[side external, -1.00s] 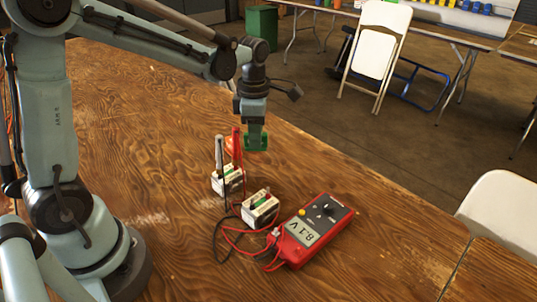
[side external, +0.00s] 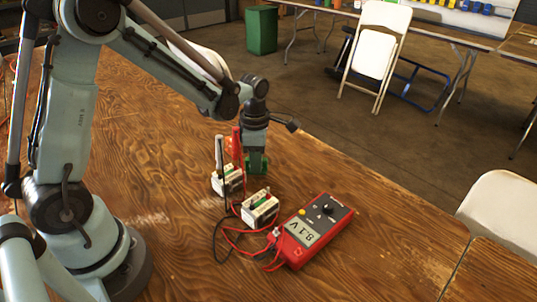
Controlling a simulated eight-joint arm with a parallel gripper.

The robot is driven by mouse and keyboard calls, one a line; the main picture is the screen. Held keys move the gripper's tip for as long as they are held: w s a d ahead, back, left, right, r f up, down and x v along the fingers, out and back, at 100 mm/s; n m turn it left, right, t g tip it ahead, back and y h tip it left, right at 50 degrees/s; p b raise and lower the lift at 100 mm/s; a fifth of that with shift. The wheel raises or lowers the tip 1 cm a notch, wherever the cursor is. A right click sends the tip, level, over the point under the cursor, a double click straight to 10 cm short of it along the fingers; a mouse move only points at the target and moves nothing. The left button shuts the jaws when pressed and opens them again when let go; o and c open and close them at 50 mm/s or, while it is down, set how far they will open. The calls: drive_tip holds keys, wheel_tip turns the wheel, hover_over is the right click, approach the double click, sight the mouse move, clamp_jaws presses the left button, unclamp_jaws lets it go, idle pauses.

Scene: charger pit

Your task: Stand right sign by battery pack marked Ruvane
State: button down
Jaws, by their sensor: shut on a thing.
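My gripper (side external: 256,154) points down behind the two battery packs, shut on a small green sign (side external: 258,166). The sign is low, close to the table, just right of the far pack; I cannot tell whether it touches the table. The far battery pack (side external: 228,183) is white and dark, with a grey-black probe and a red probe upright on it. The near battery pack (side external: 260,210) sits in front and to the right. The names on the packs are too small to read, so I cannot tell which is Ruvane. Any marking on the sign is unreadable.
A red multimeter (side external: 315,230) lies right of the near pack, its display seeming to read 9.1 V. Red and black leads (side external: 228,238) loop on the wood table (side external: 390,245) around the near pack. The table beyond the packs is clear.

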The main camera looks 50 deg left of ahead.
drive_tip(key=shift+f, duration=0.15)
drive_tip(key=c, duration=1)
unclamp_jaws()
wheel_tip(320, 180, up, 12)
drive_tip(key=shift+r, duration=0.15)
wheel_tip(320, 180, down, 12)
drive_tip(key=shift+f, duration=0.2)
drive_tip(key=shift+r, duration=0.1)
idle(0.4)
